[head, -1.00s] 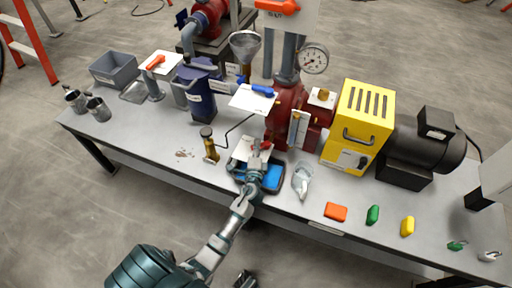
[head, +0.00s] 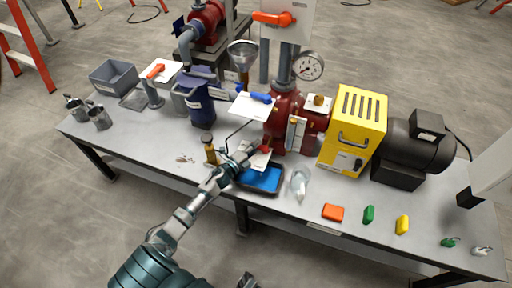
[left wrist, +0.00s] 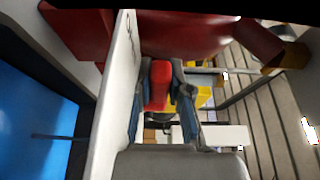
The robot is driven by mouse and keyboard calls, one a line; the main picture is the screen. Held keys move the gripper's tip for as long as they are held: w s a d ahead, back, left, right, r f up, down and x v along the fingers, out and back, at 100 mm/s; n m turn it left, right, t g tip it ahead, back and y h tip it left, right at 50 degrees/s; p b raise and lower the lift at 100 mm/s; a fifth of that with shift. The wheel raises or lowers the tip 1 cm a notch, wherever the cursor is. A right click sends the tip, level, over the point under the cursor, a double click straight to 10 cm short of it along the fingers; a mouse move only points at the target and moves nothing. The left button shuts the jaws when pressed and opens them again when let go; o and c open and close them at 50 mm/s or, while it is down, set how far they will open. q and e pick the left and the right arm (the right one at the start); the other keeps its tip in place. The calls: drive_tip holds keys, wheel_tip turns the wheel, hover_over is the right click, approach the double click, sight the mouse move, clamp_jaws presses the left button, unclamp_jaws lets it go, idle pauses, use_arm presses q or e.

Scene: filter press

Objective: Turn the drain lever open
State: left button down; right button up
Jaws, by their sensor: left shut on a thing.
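The drain lever (head: 265,149) is red and sits low at the front of the dark red pump, beside a white plate (head: 259,160). My left gripper (head: 246,153) reaches it from the left, over the plate. In the left wrist view the lever's red grip (left wrist: 159,85) lies between the two fingers of my left gripper (left wrist: 165,100), which are shut on it. The white plate (left wrist: 122,90) stands edge-on beside the fingers there. Finger contact is too small to see in the head view. A dark metallic shape at the bottom edge may be my right gripper (head: 246,281).
A tray with blue inside (head: 262,178) lies just below the lever. A brass fitting (head: 210,152) stands left of my gripper. The front left bench top is mostly free.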

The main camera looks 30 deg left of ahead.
use_arm(q)
drive_tip(key=shift+f, duration=0.35)
drive_tip(key=c, duration=1.4)
unclamp_jaws()
drive_tip(key=shift+o, duration=0.2)
drive_tip(key=shift+a, duration=0.1)
drive_tip(key=shift+r, duration=0.15)
drive_tip(key=s+a, duration=0.2)
drive_tip(key=s, duration=0.9)
drive_tip(key=shift+s, duration=0.35)
